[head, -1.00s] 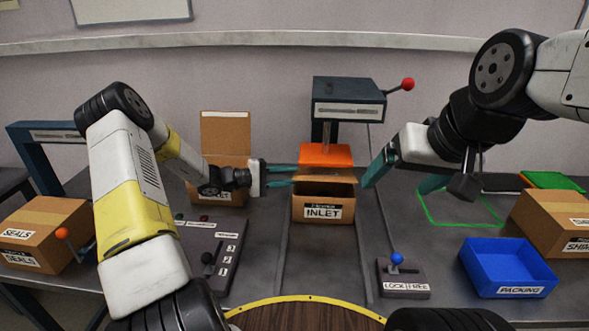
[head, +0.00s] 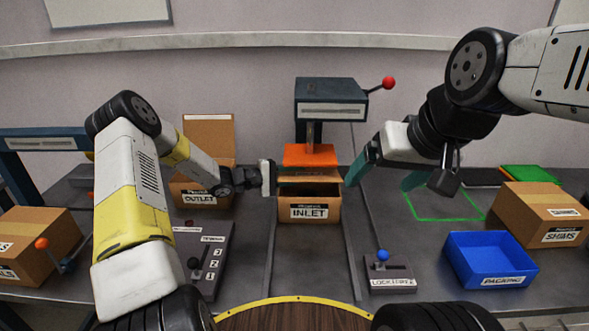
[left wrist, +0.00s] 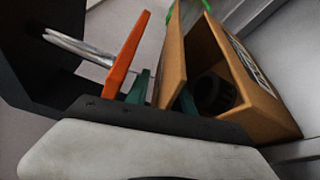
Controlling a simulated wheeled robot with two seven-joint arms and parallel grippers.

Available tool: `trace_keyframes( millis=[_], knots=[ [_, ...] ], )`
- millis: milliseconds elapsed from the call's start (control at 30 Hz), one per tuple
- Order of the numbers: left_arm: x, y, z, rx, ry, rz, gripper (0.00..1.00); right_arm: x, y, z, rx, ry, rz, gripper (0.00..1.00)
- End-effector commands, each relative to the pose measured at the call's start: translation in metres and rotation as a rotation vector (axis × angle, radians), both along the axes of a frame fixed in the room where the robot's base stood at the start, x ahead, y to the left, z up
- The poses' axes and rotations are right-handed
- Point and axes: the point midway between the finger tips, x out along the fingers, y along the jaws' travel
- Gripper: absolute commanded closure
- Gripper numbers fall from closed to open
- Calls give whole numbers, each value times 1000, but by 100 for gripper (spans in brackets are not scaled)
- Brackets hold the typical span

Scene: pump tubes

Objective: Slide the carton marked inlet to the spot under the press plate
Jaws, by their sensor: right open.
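The inlet carton (head: 309,211) stands open-topped on the grey table, in front of and partly below the orange press plate (head: 311,154). The plate hangs under the dark press head (head: 331,97). My left gripper (head: 285,176) is at the carton's upper left. In the left wrist view, its teal fingers (left wrist: 163,93) lie on either side of a cardboard wall of the carton (left wrist: 255,95); I cannot tell whether they pinch it. A dark round part (left wrist: 215,93) sits inside. My right gripper (head: 380,172) is open and empty, right of the carton.
Two guide lines flank the carton. The lock/free lever (head: 389,272) stands front right, the numbered panel (head: 210,258) front left. The outlet carton (head: 203,195) is behind left. A blue packing bin (head: 490,258) and shims carton (head: 540,215) are right. A green outline (head: 443,218) encloses bare table.

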Motion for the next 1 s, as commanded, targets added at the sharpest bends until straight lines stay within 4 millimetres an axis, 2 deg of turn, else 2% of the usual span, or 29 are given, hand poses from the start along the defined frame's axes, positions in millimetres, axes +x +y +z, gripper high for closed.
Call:
trace_keyframes(
  millis=[67,100,233,1000],
  knots=[
    [0,0,0,0,0,0,71,0,0,0,0,0,0,12],
    [0,0,0,0,0,0,75,0,0,0,0,0,0,12],
    [0,0,0,0,0,0,100,0,0,0,0,0,0,12],
    [0,0,0,1,0,-1,100,0,0,0,0,0,0,12]
  ],
)
